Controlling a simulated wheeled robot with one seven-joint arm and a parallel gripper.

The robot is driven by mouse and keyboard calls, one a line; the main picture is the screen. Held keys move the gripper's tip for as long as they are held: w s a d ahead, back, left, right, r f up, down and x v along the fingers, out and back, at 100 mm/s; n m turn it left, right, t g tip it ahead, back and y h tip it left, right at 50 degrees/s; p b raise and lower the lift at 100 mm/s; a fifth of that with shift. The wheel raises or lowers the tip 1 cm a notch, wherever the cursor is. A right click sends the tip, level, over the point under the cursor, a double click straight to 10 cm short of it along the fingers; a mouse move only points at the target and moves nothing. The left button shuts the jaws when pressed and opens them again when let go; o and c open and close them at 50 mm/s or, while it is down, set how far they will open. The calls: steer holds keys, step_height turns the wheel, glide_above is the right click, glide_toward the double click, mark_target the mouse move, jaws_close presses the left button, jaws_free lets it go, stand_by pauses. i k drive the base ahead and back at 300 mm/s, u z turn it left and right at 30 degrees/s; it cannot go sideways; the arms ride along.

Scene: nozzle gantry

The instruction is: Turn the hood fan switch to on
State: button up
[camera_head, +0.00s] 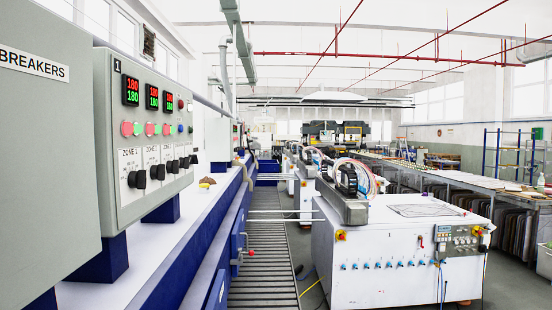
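A grey control panel (118,140) marked "1" is on the left, seen at a steep angle. It carries red and green displays reading 180 (131,91), red and green round buttons (132,128), and a row of black rotary knobs (137,179). A label by the knobs reads "ZONE 1" (128,153); the other labels are too small to read. I cannot tell which knob or button is the hood fan switch, or its position. My gripper is not in view.
A grey box labelled "BREAKERS" (40,130) is close at the far left. A white ledge with blue framing (190,232) runs below the panel. A slatted floor strip (263,272) lies between it and a white machine (385,245) on the right.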

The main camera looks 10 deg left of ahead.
mark_target(194, 160)
steer(key=z, duration=0.15)
steer(key=i, duration=1.6)
steer(key=u, duration=1.1)
steer(key=i, duration=0.95)
steer(key=u, duration=0.7)
